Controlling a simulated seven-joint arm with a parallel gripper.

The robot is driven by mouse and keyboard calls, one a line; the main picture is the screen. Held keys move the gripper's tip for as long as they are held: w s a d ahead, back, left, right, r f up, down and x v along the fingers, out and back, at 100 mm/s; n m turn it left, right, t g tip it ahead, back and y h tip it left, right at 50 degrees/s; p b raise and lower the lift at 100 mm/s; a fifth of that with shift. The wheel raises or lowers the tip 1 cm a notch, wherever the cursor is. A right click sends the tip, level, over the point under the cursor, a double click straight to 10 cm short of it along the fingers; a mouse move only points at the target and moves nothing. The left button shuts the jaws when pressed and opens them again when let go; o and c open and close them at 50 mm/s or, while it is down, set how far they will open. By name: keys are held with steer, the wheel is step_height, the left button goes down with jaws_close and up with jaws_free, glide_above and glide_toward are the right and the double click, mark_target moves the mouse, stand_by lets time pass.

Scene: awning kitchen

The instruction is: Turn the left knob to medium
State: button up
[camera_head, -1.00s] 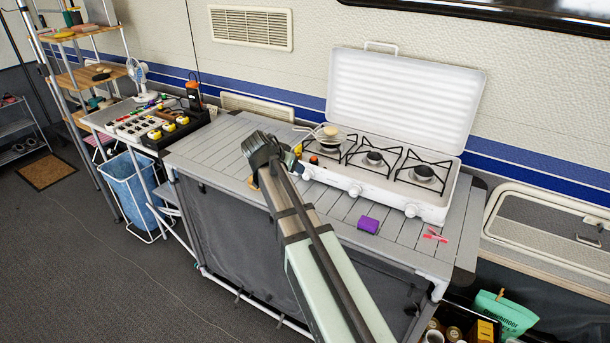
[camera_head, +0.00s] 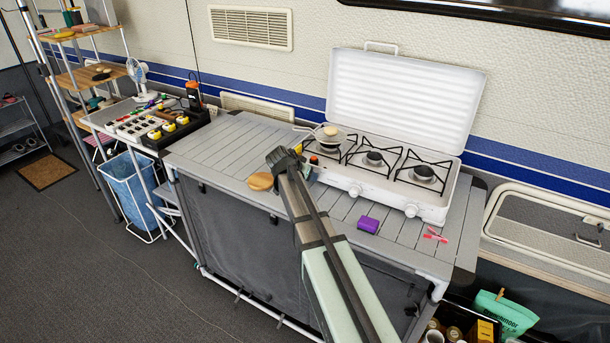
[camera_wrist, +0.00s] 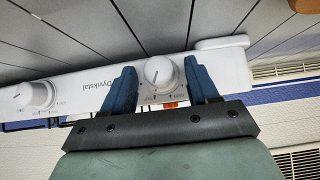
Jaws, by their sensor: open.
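The white stove (camera_head: 385,185) stands on the slatted table with its lid up. In the wrist view, where the stove appears turned over, its left knob (camera_wrist: 160,72) is white with a dark pointer line. My gripper (camera_wrist: 160,80) is open, with one blue finger on each side of this knob. A gap shows beside the knob, and I cannot tell whether either finger touches it. In the head view my gripper (camera_head: 284,160) is at the stove's left front and hides the left knob. The middle knob (camera_head: 354,190) and right knob (camera_head: 411,210) are clear of it.
A pan (camera_head: 329,134) sits on the left burner. A round wooden piece (camera_head: 261,181) lies on the table left of my gripper. A purple block (camera_head: 368,225) and a pink item (camera_head: 435,236) lie in front of the stove. The table's left part is mostly free.

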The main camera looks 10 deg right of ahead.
steer(key=c, duration=0.8)
steer(key=shift+w, duration=0.1)
steer(key=shift+w+a+n+g+h, duration=0.2)
steer(key=shift+n+g+h, duration=0.5)
steer(key=shift+g+h, duration=0.25)
steer(key=shift+w+a+f+n+g+h, duration=0.1)
steer(key=shift+f+n+g+h, duration=0.1)
steer(key=shift+n+g+h, duration=0.9)
steer(key=shift+h, duration=0.35)
steer(key=o, duration=0.8)
